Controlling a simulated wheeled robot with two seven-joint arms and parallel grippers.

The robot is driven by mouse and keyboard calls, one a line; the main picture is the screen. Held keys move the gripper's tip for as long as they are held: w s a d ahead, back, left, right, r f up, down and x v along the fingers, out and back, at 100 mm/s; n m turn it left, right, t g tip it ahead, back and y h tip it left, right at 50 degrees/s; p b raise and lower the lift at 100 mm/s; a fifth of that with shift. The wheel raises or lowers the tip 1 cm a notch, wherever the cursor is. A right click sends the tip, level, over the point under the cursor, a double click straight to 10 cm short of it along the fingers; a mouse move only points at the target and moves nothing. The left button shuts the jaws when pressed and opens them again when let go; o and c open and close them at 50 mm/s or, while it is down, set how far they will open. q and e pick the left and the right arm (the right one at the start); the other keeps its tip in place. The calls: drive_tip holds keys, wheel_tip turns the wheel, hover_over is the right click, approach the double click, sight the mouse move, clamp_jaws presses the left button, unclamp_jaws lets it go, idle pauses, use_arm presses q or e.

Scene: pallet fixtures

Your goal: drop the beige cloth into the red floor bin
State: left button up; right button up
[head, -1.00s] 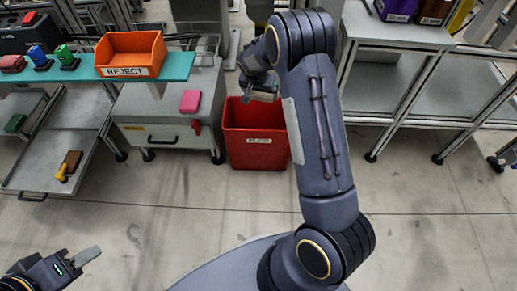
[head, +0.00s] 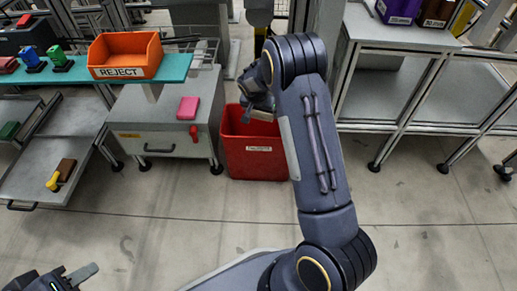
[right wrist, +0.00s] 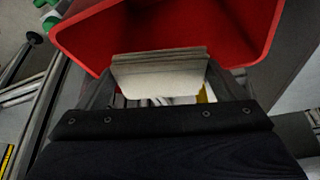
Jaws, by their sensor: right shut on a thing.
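The red floor bin (head: 252,158) stands on the floor at the middle of the head view, with a white label on its front. My right gripper (head: 258,108) is over the bin's opening, partly hidden by my own arm. In the right wrist view the beige cloth (right wrist: 160,75) is folded between the fingers of my right gripper (right wrist: 165,85), which is shut on it. The bin's red wall (right wrist: 240,25) shows just beyond the cloth there. The cloth cannot be made out in the head view. My left gripper (head: 75,278) is at the lower left, over bare floor, only partly in view.
An orange REJECT bin (head: 125,55) sits on a teal shelf (head: 180,68) at the upper left. A metal rack (head: 415,110) stands at the right. The front floor is clear.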

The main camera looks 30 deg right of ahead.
drive_tip(key=o, duration=0.7)
drive_tip(key=shift+p+v, duration=1.45)
drive_tip(key=shift+v, duration=2.45)
